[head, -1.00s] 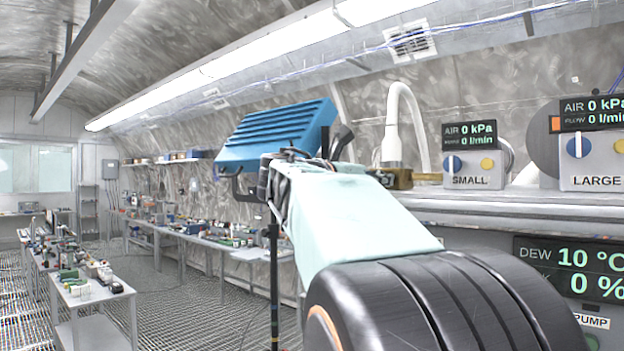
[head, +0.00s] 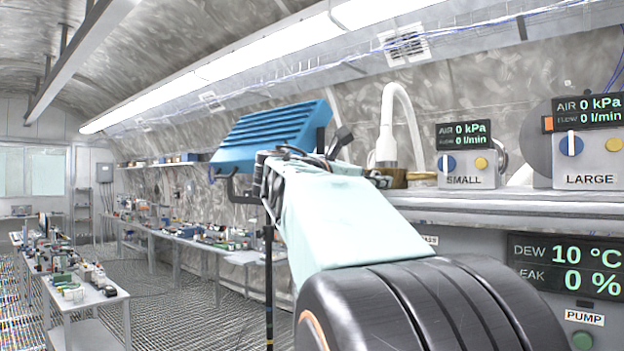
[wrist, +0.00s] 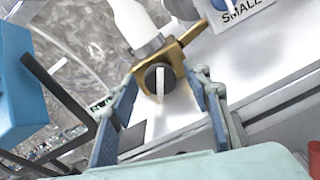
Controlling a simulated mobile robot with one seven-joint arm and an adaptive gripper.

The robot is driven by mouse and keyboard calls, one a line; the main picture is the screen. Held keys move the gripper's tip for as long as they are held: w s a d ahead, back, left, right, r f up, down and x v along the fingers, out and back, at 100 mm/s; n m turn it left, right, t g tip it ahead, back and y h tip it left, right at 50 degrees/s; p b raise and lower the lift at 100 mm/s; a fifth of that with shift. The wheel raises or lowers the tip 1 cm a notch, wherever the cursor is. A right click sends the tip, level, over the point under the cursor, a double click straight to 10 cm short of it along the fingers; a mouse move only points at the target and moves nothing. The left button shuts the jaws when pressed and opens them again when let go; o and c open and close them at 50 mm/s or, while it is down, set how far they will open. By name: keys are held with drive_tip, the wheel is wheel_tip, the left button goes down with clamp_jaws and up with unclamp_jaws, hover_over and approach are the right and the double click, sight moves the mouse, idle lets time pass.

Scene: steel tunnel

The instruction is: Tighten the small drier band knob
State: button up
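The small drier's brass band (wrist: 178,50) sits around the foot of a white hose fitting (wrist: 140,28). A round black knob (wrist: 152,88) with a white line across its face is on the band. In the wrist view my gripper (wrist: 163,77) is open, with its blue fingers on either side of the knob and a gap showing on both sides. In the head view the brass band (head: 398,181) shows at the shelf edge below the white hose (head: 387,110). There the knob and fingertips are mostly hidden by my arm.
A blue slatted box (head: 270,137) with dark bars stands close left of my wrist; its side shows in the wrist view (wrist: 18,90). The SMALL panel (head: 466,166) and LARGE panel (head: 592,160) stand on the white shelf to the right. A red object (wrist: 314,158) is at lower right.

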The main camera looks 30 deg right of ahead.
drive_tip(key=v, duration=0.7)
drive_tip(key=shift+a, duration=0.25)
